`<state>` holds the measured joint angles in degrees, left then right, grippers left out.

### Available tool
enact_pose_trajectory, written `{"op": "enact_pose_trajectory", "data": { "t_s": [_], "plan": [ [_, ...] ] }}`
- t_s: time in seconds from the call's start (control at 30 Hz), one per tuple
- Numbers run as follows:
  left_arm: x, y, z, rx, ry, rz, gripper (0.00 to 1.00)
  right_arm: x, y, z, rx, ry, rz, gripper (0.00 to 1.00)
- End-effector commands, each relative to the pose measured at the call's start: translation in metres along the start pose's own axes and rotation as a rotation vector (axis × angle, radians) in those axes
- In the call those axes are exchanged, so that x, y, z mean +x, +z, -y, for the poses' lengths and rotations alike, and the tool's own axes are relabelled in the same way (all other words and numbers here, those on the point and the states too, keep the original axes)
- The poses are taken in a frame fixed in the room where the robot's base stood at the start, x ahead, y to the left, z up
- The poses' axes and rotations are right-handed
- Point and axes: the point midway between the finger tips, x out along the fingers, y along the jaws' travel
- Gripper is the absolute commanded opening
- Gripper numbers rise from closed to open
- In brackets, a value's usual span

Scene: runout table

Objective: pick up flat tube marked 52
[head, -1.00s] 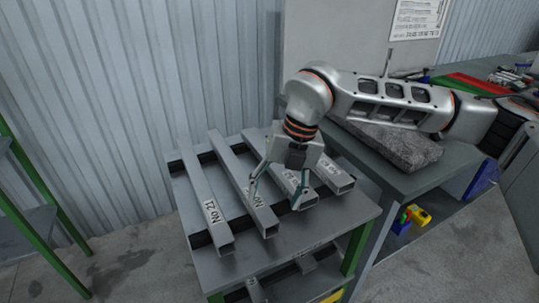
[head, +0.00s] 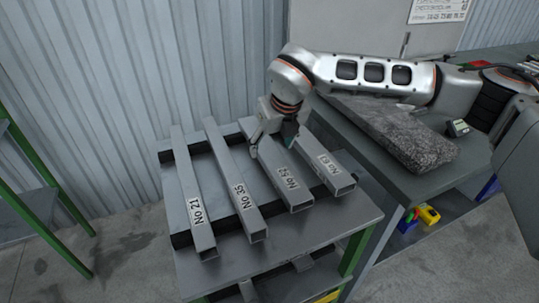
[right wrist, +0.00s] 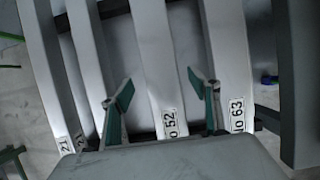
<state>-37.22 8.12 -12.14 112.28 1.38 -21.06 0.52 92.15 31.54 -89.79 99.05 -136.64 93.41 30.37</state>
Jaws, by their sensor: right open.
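The flat tube marked No 52 (head: 287,177) lies third from the left in a row of grey tubes on the table. Its far part is partly hidden by my right gripper (head: 272,146). The right gripper is open, with one finger on each side of this tube as seen from the head. In the right wrist view, tube 52 (right wrist: 154,60) runs between the two spread, green-padded fingers, and its label shows low between them. Whether the fingers touch the tube or hover above it, I cannot tell. My left gripper is out of view.
The tubes rest across dark bars on the table (head: 340,222). A rough stone slab (head: 395,135) lies on the bench to the right.

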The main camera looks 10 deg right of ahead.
Motion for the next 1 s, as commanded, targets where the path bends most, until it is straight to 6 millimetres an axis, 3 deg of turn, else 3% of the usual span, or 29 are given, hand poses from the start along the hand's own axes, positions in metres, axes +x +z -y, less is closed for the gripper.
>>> {"op": "enact_pose_trajectory", "data": {
  "t_s": [0.2, 0.53, 0.7, 0.77, 1.0],
  "plan": [
    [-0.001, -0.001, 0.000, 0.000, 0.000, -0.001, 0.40, 0.031, 0.002, 0.001, 0.002, 0.001, -0.004, 0.61],
    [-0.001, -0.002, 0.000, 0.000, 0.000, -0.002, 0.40, 0.037, 0.002, 0.001, 0.001, 0.001, -0.001, 0.61],
    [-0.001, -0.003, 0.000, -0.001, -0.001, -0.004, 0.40, 0.037, 0.002, 0.001, 0.001, 0.001, -0.001, 0.17],
    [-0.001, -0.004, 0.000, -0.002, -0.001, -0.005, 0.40, 0.037, 0.002, 0.001, 0.001, 0.001, -0.001, 0.04],
    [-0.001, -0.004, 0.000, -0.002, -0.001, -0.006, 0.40, 0.035, 0.004, 0.001, 0.001, 0.002, 0.002, 0.04]
  ]
}}
